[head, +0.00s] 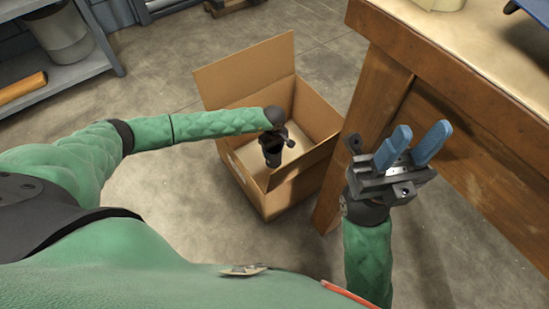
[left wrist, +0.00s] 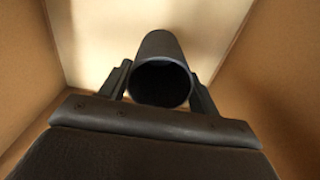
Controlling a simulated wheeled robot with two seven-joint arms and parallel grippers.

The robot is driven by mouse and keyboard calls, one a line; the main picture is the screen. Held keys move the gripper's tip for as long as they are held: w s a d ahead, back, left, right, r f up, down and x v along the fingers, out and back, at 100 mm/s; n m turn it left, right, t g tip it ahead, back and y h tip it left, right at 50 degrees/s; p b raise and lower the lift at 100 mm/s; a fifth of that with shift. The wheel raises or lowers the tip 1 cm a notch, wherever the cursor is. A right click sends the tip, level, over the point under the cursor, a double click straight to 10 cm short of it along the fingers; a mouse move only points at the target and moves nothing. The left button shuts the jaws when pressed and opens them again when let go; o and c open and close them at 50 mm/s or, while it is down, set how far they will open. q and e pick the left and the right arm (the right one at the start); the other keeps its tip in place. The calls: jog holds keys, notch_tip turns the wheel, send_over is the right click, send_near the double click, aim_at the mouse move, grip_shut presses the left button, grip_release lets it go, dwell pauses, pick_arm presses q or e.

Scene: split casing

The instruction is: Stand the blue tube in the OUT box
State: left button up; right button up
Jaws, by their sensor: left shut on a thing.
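The blue tube (left wrist: 160,46) looks very dark and hollow in the left wrist view, with its open end towards the camera. My left gripper (left wrist: 160,88) is shut on it, one finger on each side. In the head view my left gripper (head: 272,150) points down inside the open cardboard box (head: 245,74); the tube is hard to make out there. I cannot tell whether the tube touches the box floor. No OUT lettering is readable on the box. My right gripper (head: 411,146) is open and empty, its blue fingers apart, to the right of the box.
A wooden workbench (head: 440,60) stands close on the right, its leg beside the box. A grey shelf (head: 75,75) at the upper left holds a bucket (head: 58,35) and an orange roll (head: 22,88). The concrete floor around the box's left side is clear.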

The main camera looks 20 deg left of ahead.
pick_arm(q)
jog(key=shift+f+b, duration=0.65)
jog(key=shift+f, duration=2.15)
jog(key=shift+f, duration=0.1)
jog(key=o, duration=1.2)
jog(key=shift+o, duration=0.2)
jog(key=shift+r, duration=0.4)
notch_tip(320, 180, up, 11)
jog(key=p, duration=0.3)
jog(key=shift+r, duration=0.2)
jog(key=shift+a, duration=0.1)
